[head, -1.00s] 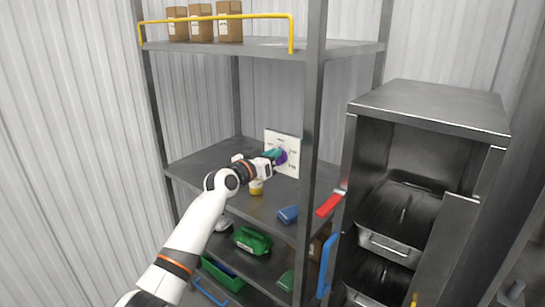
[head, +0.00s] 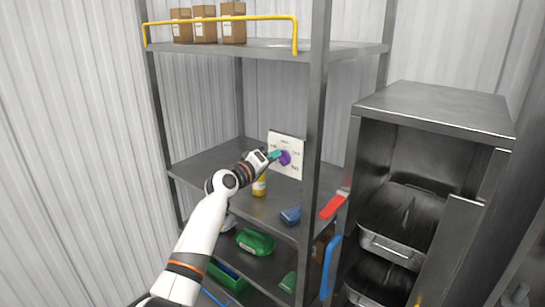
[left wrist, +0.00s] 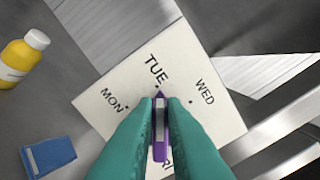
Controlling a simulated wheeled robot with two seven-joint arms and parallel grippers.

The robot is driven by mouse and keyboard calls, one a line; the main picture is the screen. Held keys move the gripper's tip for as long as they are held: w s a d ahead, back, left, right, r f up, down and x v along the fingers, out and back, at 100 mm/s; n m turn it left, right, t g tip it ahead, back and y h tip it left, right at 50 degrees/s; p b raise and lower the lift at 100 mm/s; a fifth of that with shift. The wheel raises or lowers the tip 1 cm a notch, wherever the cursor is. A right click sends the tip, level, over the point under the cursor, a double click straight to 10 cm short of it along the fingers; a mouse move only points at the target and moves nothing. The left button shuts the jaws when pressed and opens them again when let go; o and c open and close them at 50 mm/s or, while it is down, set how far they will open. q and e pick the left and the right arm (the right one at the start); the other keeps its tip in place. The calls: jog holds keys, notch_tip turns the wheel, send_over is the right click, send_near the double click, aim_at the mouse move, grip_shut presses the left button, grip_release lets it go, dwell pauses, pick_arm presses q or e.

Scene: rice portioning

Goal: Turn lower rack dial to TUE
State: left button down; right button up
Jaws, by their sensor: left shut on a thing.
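The dial panel (head: 294,172) is a white square plate standing on the middle shelf. It bears a purple dial (head: 285,157). In the left wrist view the panel (left wrist: 220,115) shows MON at left, TUE at top and WED at right; a lower label is mostly hidden. The purple dial (left wrist: 160,148) has its pointed tip at the dot under TUE. My left gripper (head: 275,155) reaches in from the left, and its teal fingers (left wrist: 160,115) are shut on the dial's grip, one on each side. My right gripper is not in view.
A yellow bottle (head: 260,186) and a blue item (head: 291,215) stand near the panel. A rack post (head: 314,130) rises close to its right. A red handle (head: 333,205) juts out farther right. Green containers (head: 255,242) sit on the shelf below.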

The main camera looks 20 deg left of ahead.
pick_arm(q)
jog(key=shift+n, duration=0.5)
jog(key=c, duration=1.5)
grip_release()
jog(key=shift+f, duration=0.1)
jog(key=b+v, duration=0.2)
jog(key=v, duration=1)
jog(key=shift+b, duration=0.4)
